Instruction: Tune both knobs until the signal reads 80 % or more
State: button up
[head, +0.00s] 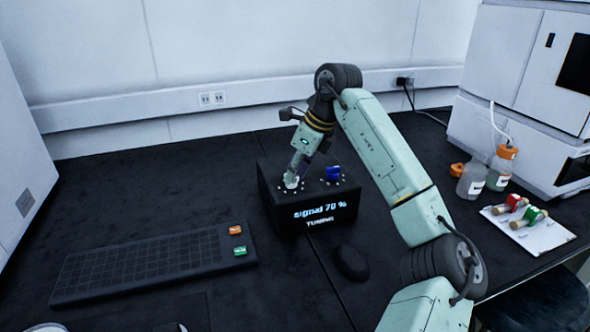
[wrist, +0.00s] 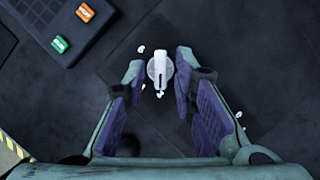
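A black tuning box (head: 275,211) stands on the bench, and its front display (head: 320,211) reads "signal 70 %" with a smaller line, apparently "TUNING", below. On its top are a white knob (head: 291,182) at left and a blue knob (head: 333,174) at right, each ringed by white marks. My gripper (head: 294,176) points down at the white knob. In the wrist view the white knob (wrist: 160,72) lies between the fingertips of my open gripper (wrist: 159,66), with a gap on both sides. The blue knob is not visible in the wrist view.
A black keyboard-like panel (head: 140,262) with orange and green keys lies left of the box. A dark mouse-like object (head: 350,263) lies in front. Bottles (head: 472,178) and a white sheet (head: 540,232) with red and green pieces are at right.

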grip_shut()
jog(key=shift+n+p, duration=0.3)
jog(key=n+p, duration=0.1)
jog(key=n+g+p, duration=0.1)
jog(key=n+p, duration=0.1)
jog(key=shift+w+r+g, duration=0.2)
jog(key=shift+g, duration=0.1)
jog(key=n+p, duration=0.1)
jog(key=n, duration=0.1)
jog(key=shift+w+n+g+y+p, duration=0.1)
jog(key=shift+n+g+y+p, duration=0.2)
jog(key=shift+n+g+p, duration=0.1)
jog(key=shift+w+f+n+g+p, duration=0.15)
jog(key=shift+n+g+p, duration=0.25)
jog(key=shift+n+p, duration=0.6)
jog(key=shift+n, duration=0.3)
jog(key=shift+o, duration=1.1)
grip_release()
